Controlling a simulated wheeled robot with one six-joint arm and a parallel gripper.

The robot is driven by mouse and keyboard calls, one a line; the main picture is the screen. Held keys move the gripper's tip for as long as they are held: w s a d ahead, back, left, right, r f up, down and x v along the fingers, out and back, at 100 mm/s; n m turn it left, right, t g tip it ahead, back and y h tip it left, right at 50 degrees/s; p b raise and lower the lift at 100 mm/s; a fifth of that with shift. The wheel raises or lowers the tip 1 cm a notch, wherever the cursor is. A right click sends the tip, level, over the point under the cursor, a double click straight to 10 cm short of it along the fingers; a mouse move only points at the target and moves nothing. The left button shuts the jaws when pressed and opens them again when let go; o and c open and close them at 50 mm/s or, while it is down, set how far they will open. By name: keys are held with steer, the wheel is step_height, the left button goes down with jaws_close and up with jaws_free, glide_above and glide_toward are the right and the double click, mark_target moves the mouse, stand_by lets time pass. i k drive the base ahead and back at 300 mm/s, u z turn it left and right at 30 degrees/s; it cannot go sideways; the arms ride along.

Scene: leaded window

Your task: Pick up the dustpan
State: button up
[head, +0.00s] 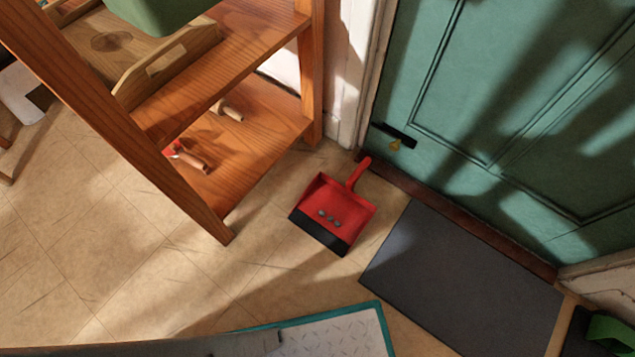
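A red dustpan (336,206) lies on the tiled floor between the wooden shelf unit and the grey mat. Its handle points up and right toward the green door's foot. Its black front lip faces down and left. A few small grey bits lie in its pan. My gripper is not in view.
A wooden shelf unit (248,62) stands at the left, with a wooden tray (170,62) and small wooden-handled items on it. A grey mat (462,279) lies before the green door (500,90). A teal-edged board (335,333) is at the bottom. Floor at left is mostly clear.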

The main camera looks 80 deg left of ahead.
mark_target(353, 213)
steer(key=k, duration=0.9)
steer(key=u, duration=2.2)
steer(key=i, duration=0.55)
steer(key=u, duration=0.05)
